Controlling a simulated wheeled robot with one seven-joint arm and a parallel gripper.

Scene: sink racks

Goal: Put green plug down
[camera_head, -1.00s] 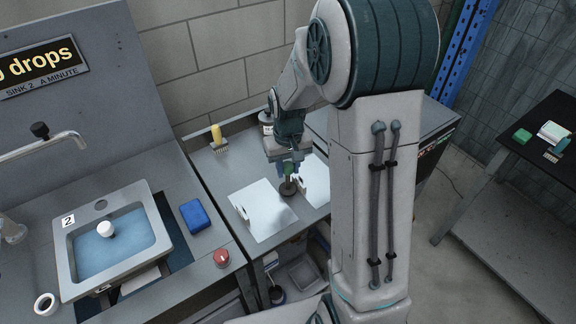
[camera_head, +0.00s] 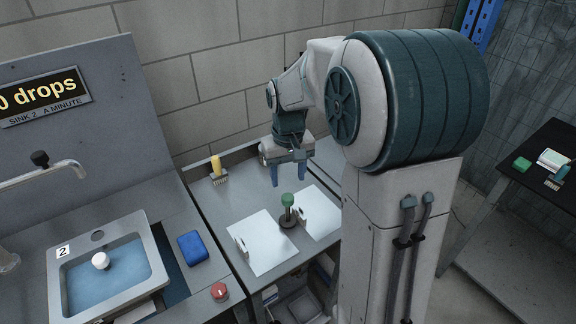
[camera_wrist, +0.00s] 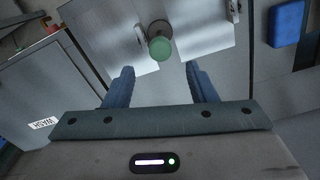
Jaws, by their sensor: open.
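The green plug (camera_head: 287,204) stands upright on the counter, its dark round base between two white sheets. It also shows from above in the wrist view (camera_wrist: 160,48), beyond my fingertips. My gripper (camera_head: 288,180) is open and empty, above and behind the plug and apart from it. In the wrist view its two blue fingers (camera_wrist: 158,78) are spread wide with nothing between them.
White sheets (camera_head: 268,246) lie beside the plug. A yellow-handled brush (camera_head: 217,170) stands at the back of the counter. At left are a sink (camera_head: 68,300) with a white plug (camera_head: 100,260) in it, a blue sponge (camera_head: 193,247) and a red knob (camera_head: 219,291).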

